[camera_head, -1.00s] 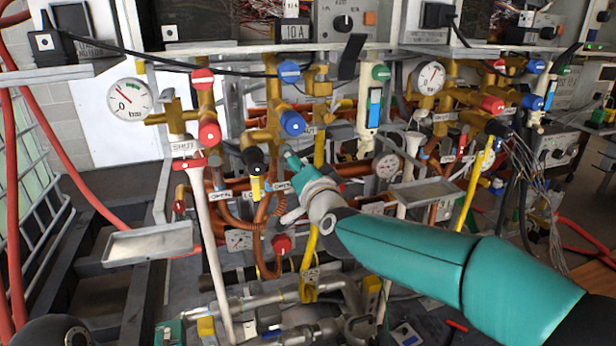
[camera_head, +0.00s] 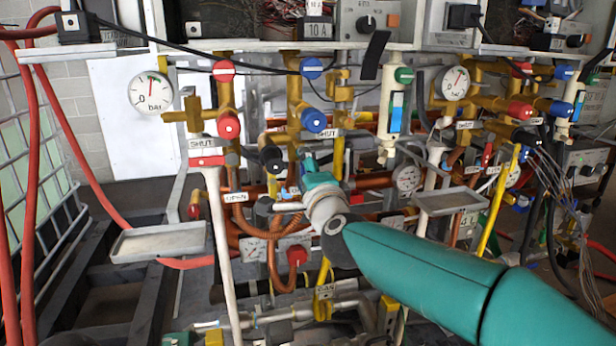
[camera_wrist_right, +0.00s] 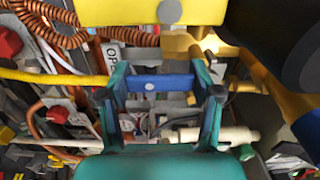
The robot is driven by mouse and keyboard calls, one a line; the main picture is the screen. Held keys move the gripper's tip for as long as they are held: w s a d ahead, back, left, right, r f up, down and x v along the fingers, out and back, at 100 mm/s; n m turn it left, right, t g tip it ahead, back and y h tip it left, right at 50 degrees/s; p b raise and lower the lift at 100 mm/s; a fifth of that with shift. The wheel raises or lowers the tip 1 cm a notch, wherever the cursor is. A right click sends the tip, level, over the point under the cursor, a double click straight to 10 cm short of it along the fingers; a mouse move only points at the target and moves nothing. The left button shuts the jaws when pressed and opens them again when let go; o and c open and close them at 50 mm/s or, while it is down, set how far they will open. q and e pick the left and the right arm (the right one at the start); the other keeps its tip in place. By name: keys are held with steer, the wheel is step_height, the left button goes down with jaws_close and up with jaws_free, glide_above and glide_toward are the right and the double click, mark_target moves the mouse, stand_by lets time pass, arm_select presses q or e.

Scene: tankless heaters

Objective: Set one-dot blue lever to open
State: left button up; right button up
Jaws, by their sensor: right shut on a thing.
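The one-dot blue lever (camera_wrist_right: 175,82) shows in the right wrist view as a flat blue bar with one pale dot. It lies crosswise between the teal fingers of my right gripper (camera_wrist_right: 160,92), which is shut on it. In the head view my right gripper (camera_head: 312,172) is at the middle of the pipework, below a blue round knob (camera_head: 314,121). It hides the lever there. An OPEN label (camera_wrist_right: 112,54) is left of the lever in the wrist view. My left gripper is not in view.
A red lever (camera_head: 207,161) and a pressure gauge (camera_head: 151,92) are at the left. Grey trays (camera_head: 160,240) jut out on both sides. A yellow block (camera_wrist_right: 120,12) is close above the gripper in the wrist view. Copper coils, white pipes and cables crowd the area.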

steer(key=shift+d+f, duration=0.1)
steer(key=shift+f, duration=0.2)
steer(key=o, duration=1.7)
steer(key=shift+w, duration=0.1)
steer(key=shift+r, duration=0.15)
steer(key=v, duration=1.2)
